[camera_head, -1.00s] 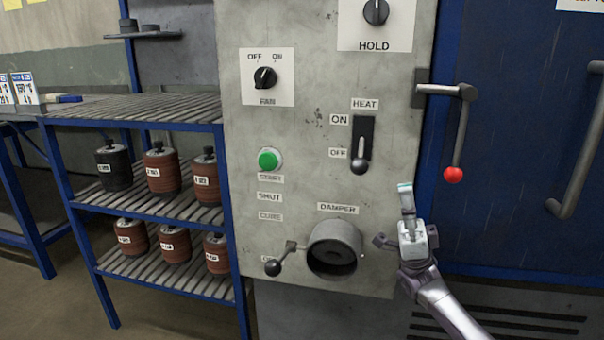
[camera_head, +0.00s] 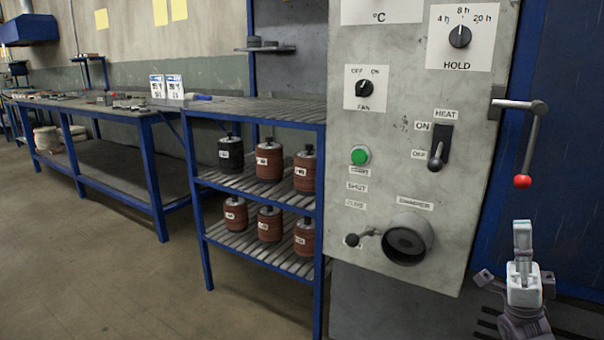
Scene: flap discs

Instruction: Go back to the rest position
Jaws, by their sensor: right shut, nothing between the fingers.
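My right gripper (camera_head: 522,235) is at the lower right of the head view. Its fingers are shut together, point upward and hold nothing. It is in front of the blue oven door (camera_head: 572,130), below the red-tipped door handle (camera_head: 523,181), and apart from the grey control panel (camera_head: 385,150). My left gripper is not in view.
The panel carries a fan knob (camera_head: 364,88), a hold knob (camera_head: 460,36), a heat lever (camera_head: 437,155), a green button (camera_head: 360,156) and a damper (camera_head: 408,238). A blue rack (camera_head: 322,190) holds several spindles of discs. A long workbench (camera_head: 150,116) stands at the left, with open floor (camera_head: 90,270) before it.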

